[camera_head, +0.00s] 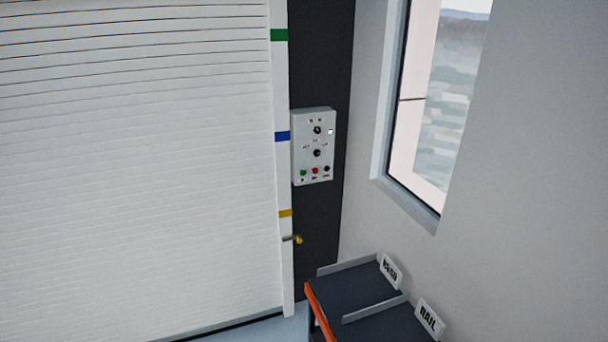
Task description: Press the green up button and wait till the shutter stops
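A white control box (326,150) is mounted on the dark wall panel to the right of the shutter. Along its bottom row are a green button (303,173), a red button (315,171) and a dark button (327,169). Two black knobs sit above them, and a small green light (331,132) shows at the upper right. The white slatted shutter (140,180) fills the left of the view. Its bottom edge is close to the floor, with a dark strip beneath. Neither gripper is in view.
The shutter's side rail has green (279,35), blue (283,136) and yellow (286,213) marks. A small brass-coloured piece (298,240) sticks out below. A dark conveyor-like table (350,288) with an orange edge and a "RAIL" sign (430,319) stands at lower right. A window (440,100) is above.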

